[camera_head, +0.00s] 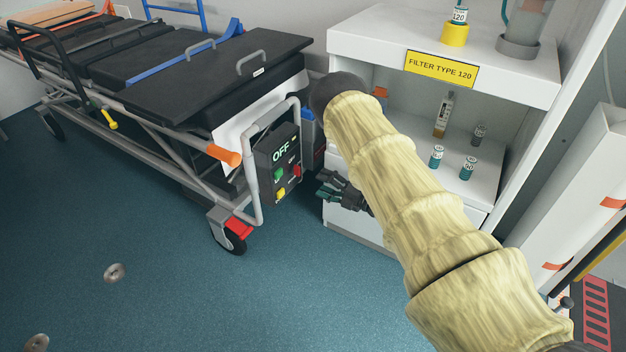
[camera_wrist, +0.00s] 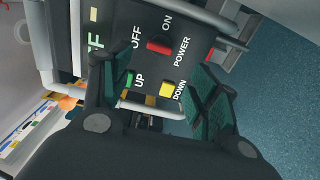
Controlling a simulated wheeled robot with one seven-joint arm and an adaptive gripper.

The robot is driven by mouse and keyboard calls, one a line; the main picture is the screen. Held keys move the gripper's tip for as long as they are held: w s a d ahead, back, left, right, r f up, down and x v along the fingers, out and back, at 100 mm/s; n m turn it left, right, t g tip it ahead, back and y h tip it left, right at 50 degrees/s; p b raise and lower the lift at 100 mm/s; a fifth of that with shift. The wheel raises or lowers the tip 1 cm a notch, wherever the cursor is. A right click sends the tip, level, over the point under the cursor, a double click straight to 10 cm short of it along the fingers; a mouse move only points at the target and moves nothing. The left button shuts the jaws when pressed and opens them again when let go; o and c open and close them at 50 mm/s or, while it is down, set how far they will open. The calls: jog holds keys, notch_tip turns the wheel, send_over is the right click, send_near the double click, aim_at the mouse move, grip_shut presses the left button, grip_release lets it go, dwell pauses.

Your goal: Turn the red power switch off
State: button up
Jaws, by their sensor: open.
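A dark control box (camera_head: 278,160) is fixed at the end of the stretcher. Its lit display (camera_head: 281,151) reads OFF. The red power switch (camera_wrist: 159,46) sits on the box face in the wrist view, between the printed words ON and OFF and beside POWER. Which way it is tipped I cannot tell. A green UP button (camera_wrist: 129,80) and a yellow DOWN button (camera_wrist: 167,89) are below it. My gripper (camera_wrist: 160,67) is open and empty, its fingers spread in front of the panel. In the head view my gripper (camera_head: 338,188) is right of the box, apart from it.
The stretcher's grey tube frame (camera_head: 251,185) loops around the box. A white shelf cabinet (camera_head: 480,80) with small bottles and a yellow FILTER TYPE 120 label (camera_head: 440,68) stands to the right, close to my arm. The blue floor (camera_head: 170,270) at the front left is mostly clear.

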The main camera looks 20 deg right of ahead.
jog(key=v, duration=0.3)
dwell(0.5)
